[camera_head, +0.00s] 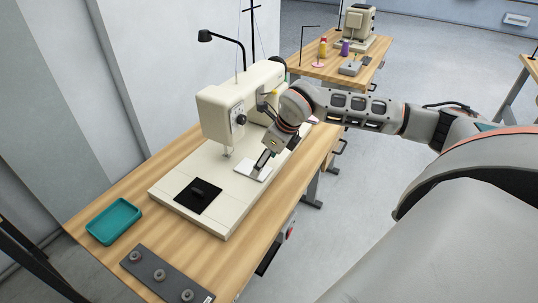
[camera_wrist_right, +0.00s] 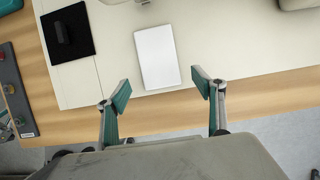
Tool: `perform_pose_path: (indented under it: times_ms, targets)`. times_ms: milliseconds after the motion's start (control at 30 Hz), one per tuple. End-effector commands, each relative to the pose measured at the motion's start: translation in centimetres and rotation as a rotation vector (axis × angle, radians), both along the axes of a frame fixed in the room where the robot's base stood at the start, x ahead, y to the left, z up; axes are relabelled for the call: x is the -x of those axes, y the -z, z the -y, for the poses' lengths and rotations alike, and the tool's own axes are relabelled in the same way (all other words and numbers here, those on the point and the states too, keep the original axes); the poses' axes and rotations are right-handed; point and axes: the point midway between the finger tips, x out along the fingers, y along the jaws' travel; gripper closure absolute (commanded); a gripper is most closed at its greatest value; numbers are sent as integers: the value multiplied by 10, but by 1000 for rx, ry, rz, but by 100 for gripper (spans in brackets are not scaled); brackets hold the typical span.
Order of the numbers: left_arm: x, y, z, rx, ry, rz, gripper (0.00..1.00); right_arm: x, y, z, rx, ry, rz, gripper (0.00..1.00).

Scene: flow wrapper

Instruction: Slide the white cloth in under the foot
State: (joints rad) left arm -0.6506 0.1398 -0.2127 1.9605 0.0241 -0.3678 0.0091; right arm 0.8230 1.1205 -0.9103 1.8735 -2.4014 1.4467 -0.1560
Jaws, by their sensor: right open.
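The white cloth (camera_head: 255,171) is a small flat rectangle lying on the sewing machine's cream bed. In the right wrist view the cloth (camera_wrist_right: 157,57) lies between and just beyond my fingertips. The sewing machine (camera_head: 228,108) stands on the wooden table, and its foot (camera_head: 226,152) hangs over the bed to the left of the cloth. My left gripper is not in view.
A black pad (camera_head: 191,203) with a dark block on it lies on the near part of the bed. A teal tray (camera_head: 114,222) and a grey panel with several knobs (camera_head: 166,276) are on the table (camera_head: 215,277). A black lamp (camera_head: 205,36) rises behind the machine.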

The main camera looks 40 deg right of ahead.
Motion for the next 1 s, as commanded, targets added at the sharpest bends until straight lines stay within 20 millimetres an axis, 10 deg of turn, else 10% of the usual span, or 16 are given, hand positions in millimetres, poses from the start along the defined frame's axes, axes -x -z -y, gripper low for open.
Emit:
perform_pose_path:
  times_ms: [600,767,1000]
  targets:
    - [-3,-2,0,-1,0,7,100,-10,27,-4,0,-1,1,32]
    - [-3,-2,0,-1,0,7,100,-10,27,-4,0,-1,1,72]
    - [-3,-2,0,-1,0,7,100,-10,27,-4,0,-1,0,72]
